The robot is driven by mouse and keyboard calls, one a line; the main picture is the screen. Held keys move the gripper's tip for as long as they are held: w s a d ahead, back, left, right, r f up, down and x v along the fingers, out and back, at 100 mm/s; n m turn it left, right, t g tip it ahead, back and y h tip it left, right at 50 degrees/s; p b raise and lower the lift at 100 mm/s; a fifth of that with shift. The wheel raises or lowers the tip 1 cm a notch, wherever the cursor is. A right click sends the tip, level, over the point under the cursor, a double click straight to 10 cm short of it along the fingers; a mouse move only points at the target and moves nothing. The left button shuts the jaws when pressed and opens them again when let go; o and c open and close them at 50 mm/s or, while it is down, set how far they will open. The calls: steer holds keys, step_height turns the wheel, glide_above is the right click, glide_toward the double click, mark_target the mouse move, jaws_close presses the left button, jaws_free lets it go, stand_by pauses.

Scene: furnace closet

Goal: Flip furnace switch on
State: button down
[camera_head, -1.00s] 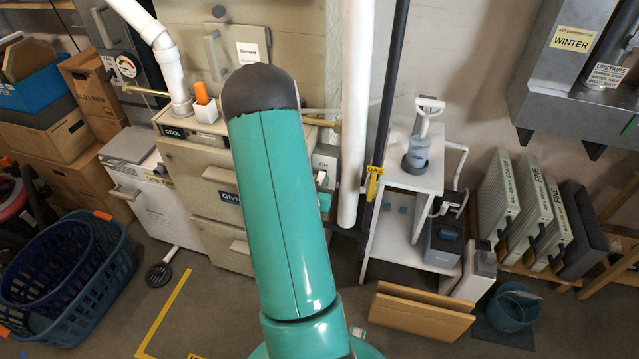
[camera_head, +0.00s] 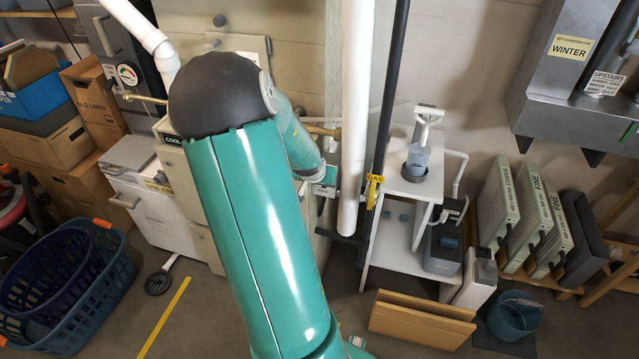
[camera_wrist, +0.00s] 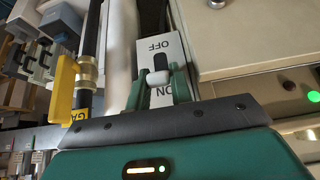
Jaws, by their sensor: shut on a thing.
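The furnace switch shows in the wrist view as a white plate (camera_wrist: 171,46) with OFF at the top of the picture and ON, upside down, nearer my gripper. Its pale lever (camera_wrist: 158,77) sits between the two green fingers of my gripper (camera_wrist: 158,84), which is shut on it. A dark slot shows on the OFF side of the lever. The exact lever angle is hard to tell. In the head view my gripper (camera_head: 323,182) is at the furnace's right side, and my arm hides most of the furnace (camera_head: 172,130) and the switch.
A white vertical pipe (camera_head: 352,110) and a dark gas pipe with a yellow GAS tag (camera_head: 376,160) stand just right of the switch. A white shelf stand (camera_head: 415,180) is further right. A blue basket (camera_head: 105,290) stands on the floor at left.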

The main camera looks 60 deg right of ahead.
steer(key=shift+y, duration=0.4)
steer(key=c, duration=1.5)
jaws_free()
steer(key=shift+d, duration=0.1)
steer(key=shift+r, duration=0.2)
steer(key=shift+v, duration=6.8)
steer(key=shift+w, duration=0.1)
